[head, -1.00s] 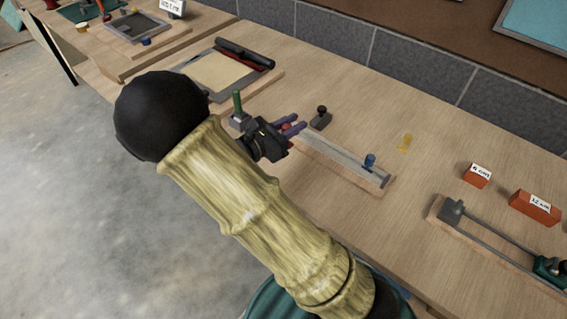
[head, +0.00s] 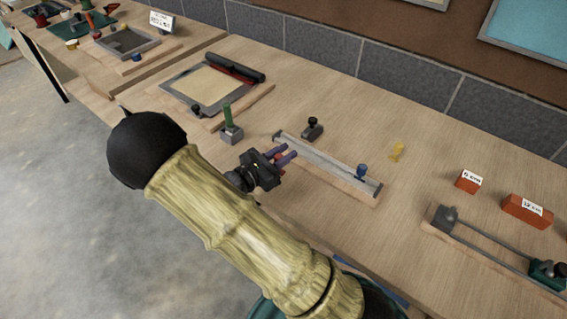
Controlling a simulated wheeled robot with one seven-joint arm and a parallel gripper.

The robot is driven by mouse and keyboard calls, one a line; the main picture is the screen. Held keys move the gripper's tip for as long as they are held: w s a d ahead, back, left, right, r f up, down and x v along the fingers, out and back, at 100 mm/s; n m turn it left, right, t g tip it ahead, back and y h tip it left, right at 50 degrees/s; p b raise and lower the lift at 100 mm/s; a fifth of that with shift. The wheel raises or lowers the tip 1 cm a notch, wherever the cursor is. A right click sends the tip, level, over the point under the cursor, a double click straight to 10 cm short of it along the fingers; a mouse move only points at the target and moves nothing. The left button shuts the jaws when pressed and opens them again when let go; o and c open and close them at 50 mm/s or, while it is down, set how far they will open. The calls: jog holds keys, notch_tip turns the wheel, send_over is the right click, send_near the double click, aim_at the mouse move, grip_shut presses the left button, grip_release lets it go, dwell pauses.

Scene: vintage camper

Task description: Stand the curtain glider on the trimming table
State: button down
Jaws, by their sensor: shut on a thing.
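My gripper (head: 287,155), with purple fingers on a dark body, is just in front of the left part of a metal rail on a wooden strip (head: 330,168). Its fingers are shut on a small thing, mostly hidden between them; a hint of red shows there. I take it for the curtain glider, but its shape and tilt cannot be told. Which piece is the trimming table is not marked; a pale framed board with a dark roller (head: 205,84) lies at the back left.
A green-handled block (head: 230,126) stands left of my gripper and a dark-knobbed block (head: 312,129) behind the rail. A yellow piece (head: 397,152), orange boxes (head: 527,210) and a rod fixture (head: 490,245) are to the right.

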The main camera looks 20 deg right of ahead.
jog(key=shift+f, duration=1.85)
jog(key=shift+f, duration=0.2)
jog(key=c, duration=1.2)
grip_release()
jog(key=shift+c, duration=0.2)
jog(key=shift+r, duration=0.25)
jog(key=b+v, duration=0.1)
jog(key=v, duration=1.1)
jog(key=shift+d, duration=0.1)
